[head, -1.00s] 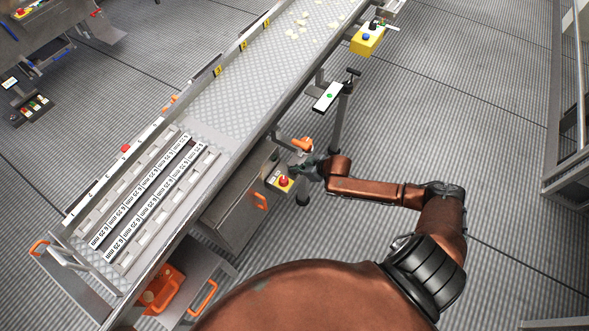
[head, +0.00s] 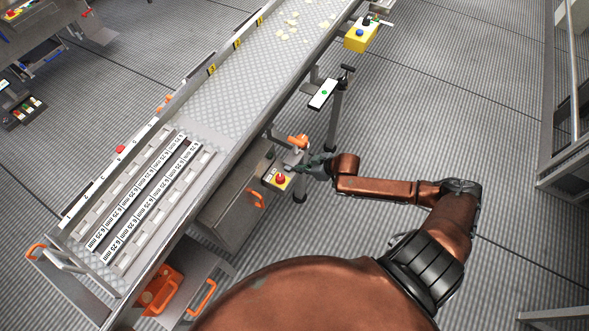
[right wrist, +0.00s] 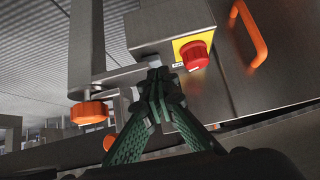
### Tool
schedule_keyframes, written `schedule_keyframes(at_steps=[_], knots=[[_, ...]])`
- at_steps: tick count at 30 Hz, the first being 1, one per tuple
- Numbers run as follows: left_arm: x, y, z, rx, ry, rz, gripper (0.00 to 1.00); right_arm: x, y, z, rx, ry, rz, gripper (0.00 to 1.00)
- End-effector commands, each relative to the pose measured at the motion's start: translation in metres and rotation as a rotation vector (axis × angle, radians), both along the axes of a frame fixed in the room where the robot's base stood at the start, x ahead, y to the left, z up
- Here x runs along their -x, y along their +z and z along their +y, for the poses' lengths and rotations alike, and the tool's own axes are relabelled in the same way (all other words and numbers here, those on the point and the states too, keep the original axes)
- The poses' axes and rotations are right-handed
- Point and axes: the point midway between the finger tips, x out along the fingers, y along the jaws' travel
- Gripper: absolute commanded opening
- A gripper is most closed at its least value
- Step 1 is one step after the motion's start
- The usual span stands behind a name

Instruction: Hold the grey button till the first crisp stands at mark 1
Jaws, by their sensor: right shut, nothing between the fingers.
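The control box (head: 270,180) with a red button (head: 280,179) on a yellow plate hangs at the belt's side. In the right wrist view the red button (right wrist: 194,55) is to the right of my fingertips. Pale crisps (head: 282,37) lie on the belt's upper part, near a yellow mark plate (head: 259,21), probably mark 1. My left gripper is out of view.
The belt (head: 215,105) runs down to a slotted tray with rulers (head: 145,195). An orange knob (head: 298,141) and a post (head: 338,115) stand close to my right gripper. A yellow box with a blue button (head: 360,36) is farther up.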

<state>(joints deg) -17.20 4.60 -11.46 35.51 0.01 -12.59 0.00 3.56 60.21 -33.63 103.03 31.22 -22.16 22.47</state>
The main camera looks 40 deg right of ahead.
Motion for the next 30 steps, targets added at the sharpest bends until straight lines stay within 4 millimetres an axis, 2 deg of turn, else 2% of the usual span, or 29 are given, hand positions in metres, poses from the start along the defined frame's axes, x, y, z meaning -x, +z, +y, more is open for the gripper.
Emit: schedule_keyframes(at_steps=[3,9,30], knots=[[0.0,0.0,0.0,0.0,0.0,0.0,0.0,0.007,0.011,-0.003,0.001,0.001,-0.005,0.0],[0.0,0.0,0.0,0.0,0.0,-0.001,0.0,0.012,0.018,-0.004,-0.001,0.002,-0.008,0.0],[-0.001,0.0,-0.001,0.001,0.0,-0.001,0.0,0.011,0.019,-0.004,-0.003,0.003,-0.011,0.0]])
